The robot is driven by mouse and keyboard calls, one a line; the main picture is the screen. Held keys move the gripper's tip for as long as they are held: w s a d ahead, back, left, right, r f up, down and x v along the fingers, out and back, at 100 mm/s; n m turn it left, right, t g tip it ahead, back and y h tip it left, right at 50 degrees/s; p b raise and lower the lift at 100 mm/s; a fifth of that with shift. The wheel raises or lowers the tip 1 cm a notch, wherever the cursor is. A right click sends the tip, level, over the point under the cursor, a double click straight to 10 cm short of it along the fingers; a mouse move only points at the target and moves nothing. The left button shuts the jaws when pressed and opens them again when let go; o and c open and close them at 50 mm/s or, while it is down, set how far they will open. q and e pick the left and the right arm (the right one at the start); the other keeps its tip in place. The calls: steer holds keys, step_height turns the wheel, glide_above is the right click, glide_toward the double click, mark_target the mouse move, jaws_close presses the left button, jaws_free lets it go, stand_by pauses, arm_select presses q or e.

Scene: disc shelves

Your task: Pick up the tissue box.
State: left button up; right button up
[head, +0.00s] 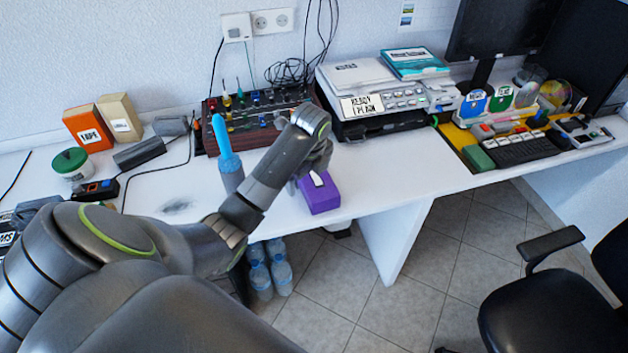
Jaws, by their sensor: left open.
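The tissue box (321,197) is purple, with a white tissue standing out of its top. It sits near the front edge of the white desk (405,162), left of the desk's side panel. My left arm reaches in from the lower left and bends down over the desk. My left gripper (308,176) is open, just above and at the back left of the tissue box. The wrist partly hides the fingers, so I cannot tell whether they touch the box. My right gripper is not in view.
A blue-topped bottle (226,150) stands close left of my forearm. Behind are a rack of tools (252,115) and a printer-like device (375,95). Orange (89,128) and beige (120,117) boxes stand at left. A black chair (550,305) is at lower right.

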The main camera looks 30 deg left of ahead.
arm_select(q)
steer(key=w+a+r+m, duration=0.1)
steer(key=w+r+m, duration=0.45)
steer(key=r, duration=0.25)
steer(key=b, duration=0.6)
glide_toward(314, 174)
steer(key=shift+n, duration=0.25)
steer(key=f, duration=0.4)
steer(key=shift+w+a+f, duration=0.2)
steer(key=shift+w+f, duration=0.1)
steer(key=shift+w, duration=0.1)
steer(key=shift+w+a+f, duration=0.1)
steer(key=shift+a+f, duration=0.1)
steer(key=shift+f, duration=1.3)
steer(key=shift+w+a+f, duration=0.1)
steer(key=shift+a+f, duration=0.05)
steer(key=shift+f, duration=1.4)
steer(key=c, duration=1.1)
steer(key=shift+r, duration=0.1)
